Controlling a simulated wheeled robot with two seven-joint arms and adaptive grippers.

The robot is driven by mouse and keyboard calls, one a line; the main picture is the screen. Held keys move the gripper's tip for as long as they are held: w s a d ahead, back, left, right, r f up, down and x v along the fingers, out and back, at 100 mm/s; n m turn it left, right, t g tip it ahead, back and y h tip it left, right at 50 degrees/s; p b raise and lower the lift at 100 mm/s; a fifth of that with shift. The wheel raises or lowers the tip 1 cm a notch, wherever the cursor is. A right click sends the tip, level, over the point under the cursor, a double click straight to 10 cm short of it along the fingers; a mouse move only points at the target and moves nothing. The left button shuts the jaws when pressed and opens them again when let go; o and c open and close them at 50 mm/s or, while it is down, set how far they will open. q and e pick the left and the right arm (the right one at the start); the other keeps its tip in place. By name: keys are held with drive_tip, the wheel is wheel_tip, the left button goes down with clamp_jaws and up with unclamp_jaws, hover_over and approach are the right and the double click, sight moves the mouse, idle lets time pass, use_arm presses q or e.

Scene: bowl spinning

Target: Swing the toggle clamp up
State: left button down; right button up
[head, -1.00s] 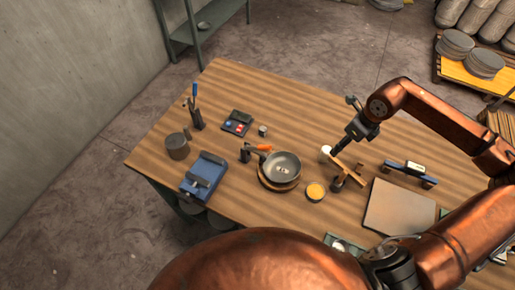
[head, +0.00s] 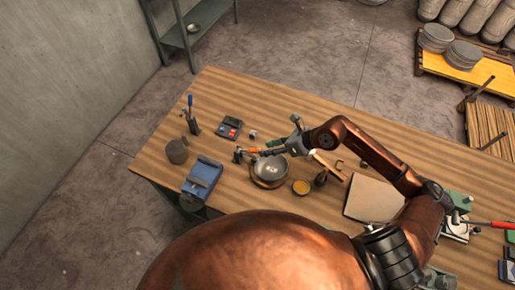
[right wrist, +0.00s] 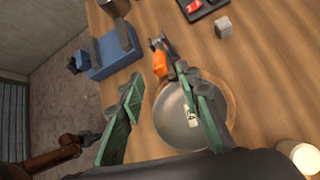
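The toggle clamp (head: 239,155) stands at the far-left edge of the dark round bowl (head: 271,168). Its orange handle (head: 252,150) lies low, pointing right toward my right gripper (head: 273,150). In the right wrist view the clamp's orange handle (right wrist: 160,64) shows just beyond and between the green fingertips of that gripper (right wrist: 160,80). The fingers are spread, with nothing held between them. The bowl (right wrist: 172,125) with a white label lies under the right-hand finger, which hides part of it. My left gripper (right wrist: 90,137) shows small at the lower left of the wrist view; its fingers are unclear.
A blue device (head: 202,180) and a grey cup (head: 177,151) stand left of the bowl. A small yellow-topped dish (head: 301,187) and a wooden-handled tool (head: 328,166) are to its right. A black tray (head: 229,129) lies behind the clamp. A flat board (head: 372,199) lies farther right.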

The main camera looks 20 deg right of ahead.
sight(257, 150)
drive_tip(key=shift+p+x, duration=0.45)
drive_tip(key=shift+x, duration=2.75)
drive_tip(key=shift+s, duration=0.1)
drive_tip(key=shift+c, duration=0.6)
clamp_jaws()
